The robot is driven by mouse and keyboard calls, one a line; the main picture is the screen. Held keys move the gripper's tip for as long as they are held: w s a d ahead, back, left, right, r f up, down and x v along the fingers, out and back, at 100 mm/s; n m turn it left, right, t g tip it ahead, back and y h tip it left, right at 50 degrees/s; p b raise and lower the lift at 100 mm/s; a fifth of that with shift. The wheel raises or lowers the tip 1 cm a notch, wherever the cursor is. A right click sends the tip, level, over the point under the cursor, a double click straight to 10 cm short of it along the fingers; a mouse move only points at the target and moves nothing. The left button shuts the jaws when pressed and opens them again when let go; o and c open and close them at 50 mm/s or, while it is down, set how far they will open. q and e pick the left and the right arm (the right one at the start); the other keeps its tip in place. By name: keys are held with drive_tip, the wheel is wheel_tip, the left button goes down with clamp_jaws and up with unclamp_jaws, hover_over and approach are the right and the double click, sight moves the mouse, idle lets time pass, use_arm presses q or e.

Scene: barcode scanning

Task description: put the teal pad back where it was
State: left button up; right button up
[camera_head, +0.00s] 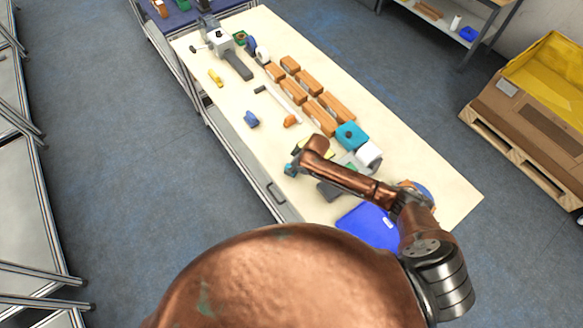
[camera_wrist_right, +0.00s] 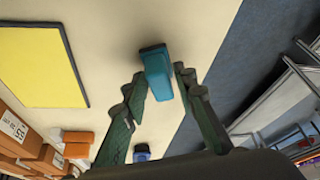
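A small teal pad (camera_wrist_right: 158,72) is between the fingertips of my right gripper (camera_wrist_right: 161,75) in the right wrist view. A thin gap shows beside it, so the fingers look open around it. I cannot tell whether it touches the table. In the head view my right gripper (camera_head: 293,164) is low near the table's left edge, with a bit of teal (camera_head: 289,169) at its tip. A yellow pad (camera_wrist_right: 42,65) lies beside it in the wrist view; the arm mostly covers it in the head view. My left gripper is not in view.
A teal block (camera_head: 351,135) and rows of brown boxes (camera_head: 318,117) stand on the cream table (camera_head: 225,105). A blue item (camera_head: 251,119) and an orange item (camera_head: 290,121) lie closer to the gripper. A flat blue item (camera_head: 368,226) lies at the near end.

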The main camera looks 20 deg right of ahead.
drive_tip(key=shift+o, duration=0.7)
drive_tip(key=shift+r, duration=0.2)
drive_tip(key=v, duration=1.2)
drive_tip(key=shift+b, duration=0.35)
drive_tip(key=shift+a, duration=0.15)
